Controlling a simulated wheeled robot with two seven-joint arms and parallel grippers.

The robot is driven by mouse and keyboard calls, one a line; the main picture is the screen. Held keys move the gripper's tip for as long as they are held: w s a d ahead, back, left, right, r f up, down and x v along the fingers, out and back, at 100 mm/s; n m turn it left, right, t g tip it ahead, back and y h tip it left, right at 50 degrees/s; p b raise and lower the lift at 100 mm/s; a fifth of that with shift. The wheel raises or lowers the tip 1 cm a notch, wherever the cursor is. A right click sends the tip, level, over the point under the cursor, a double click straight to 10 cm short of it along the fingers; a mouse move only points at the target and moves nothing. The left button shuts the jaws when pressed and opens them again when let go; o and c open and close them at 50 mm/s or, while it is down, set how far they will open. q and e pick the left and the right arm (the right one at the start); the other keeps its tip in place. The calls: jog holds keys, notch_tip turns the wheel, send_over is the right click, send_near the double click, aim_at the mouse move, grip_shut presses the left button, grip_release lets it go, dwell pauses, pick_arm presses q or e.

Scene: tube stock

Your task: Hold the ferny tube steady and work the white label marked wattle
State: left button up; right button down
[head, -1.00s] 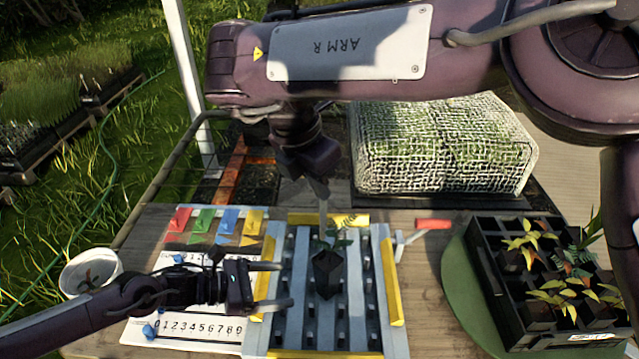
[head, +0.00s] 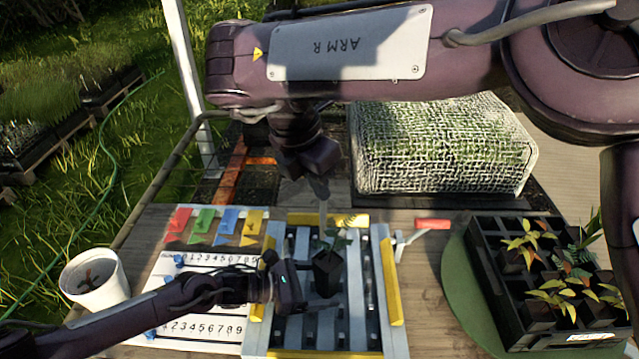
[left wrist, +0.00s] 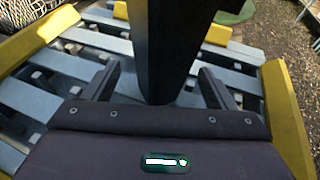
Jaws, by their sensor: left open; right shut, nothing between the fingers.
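The ferny tube (head: 327,272) is a dark, tapered pot with a small green plant, upright over the slatted rack (head: 390,262). My left gripper (head: 298,282) is at its left side, jaws open. In the left wrist view the dark tube (left wrist: 165,50) stands between the two spread fingers, with gaps on both sides. My right gripper (head: 322,192) is shut and empty, pointing down just above the plant. A thin pale strip shows below it; I cannot tell whether it is fingertip or label. No label marked wattle can be read.
A black tray (head: 487,262) of several potted plants stands on a green mat (head: 455,275) at the right. Coloured flags (head: 215,225), a numbered white board (head: 200,330) and a white bucket (head: 95,282) are at the left. A red-handled lever (head: 432,224) sits beside the rack.

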pick_arm(q)
jog(key=shift+w+d+f, duration=0.1)
jog(key=shift+d, duration=0.1)
jog(key=shift+c, duration=0.5)
jog(key=c, duration=0.8)
